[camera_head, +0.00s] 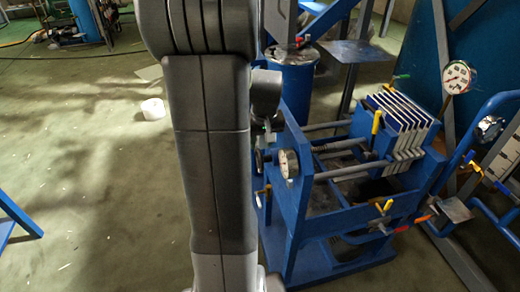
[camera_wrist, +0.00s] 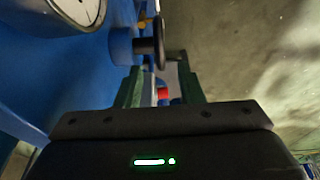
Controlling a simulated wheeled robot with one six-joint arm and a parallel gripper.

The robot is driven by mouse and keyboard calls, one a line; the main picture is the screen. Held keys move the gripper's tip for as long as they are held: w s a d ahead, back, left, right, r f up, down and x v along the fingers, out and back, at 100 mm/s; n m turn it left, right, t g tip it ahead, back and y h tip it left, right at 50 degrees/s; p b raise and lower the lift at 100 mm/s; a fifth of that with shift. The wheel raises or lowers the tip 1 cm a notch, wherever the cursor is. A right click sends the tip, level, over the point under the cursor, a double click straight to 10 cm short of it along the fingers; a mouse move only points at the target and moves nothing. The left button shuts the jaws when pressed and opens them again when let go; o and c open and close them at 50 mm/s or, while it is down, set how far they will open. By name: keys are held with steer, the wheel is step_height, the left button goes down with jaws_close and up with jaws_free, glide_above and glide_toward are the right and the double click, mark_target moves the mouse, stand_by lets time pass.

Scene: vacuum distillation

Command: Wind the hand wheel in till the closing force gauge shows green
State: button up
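The hand wheel (camera_wrist: 160,42) is a dark disc seen nearly edge-on at the top middle of the wrist view, on a shaft from the blue press frame. A short crank handle (camera_wrist: 177,55) sticks out to its right. The wheel also shows in the head view (camera_head: 259,160), partly hidden by my arm. My gripper (camera_wrist: 158,75) is open, its two green fingers apart just below the wheel, with the handle near the right fingertip; I cannot tell whether they touch. A round white gauge (camera_head: 288,163) sits on the press end beside the wheel; its lower face (camera_wrist: 78,8) shows in the wrist view, reading unclear.
The blue press frame (camera_head: 300,222) holds a stack of white plates (camera_head: 402,112) at its right. Another gauge (camera_head: 458,77) stands on a pipe at the far right. A blue drum (camera_head: 292,82) is behind. A white roll (camera_head: 153,109) lies on open floor at left.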

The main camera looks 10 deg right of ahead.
steer(key=shift+v, duration=1.5)
steer(key=w+r+g+p, duration=0.2)
steer(key=p, duration=1.2)
steer(key=shift+w+g+p, duration=0.35)
steer(key=shift+g+p, duration=0.05)
step_height(320, 180, down, 14)
steer(key=shift+f+p, duration=0.1)
steer(key=shift+p, duration=0.45)
steer(key=shift+c, duration=0.2)
jaws_close()
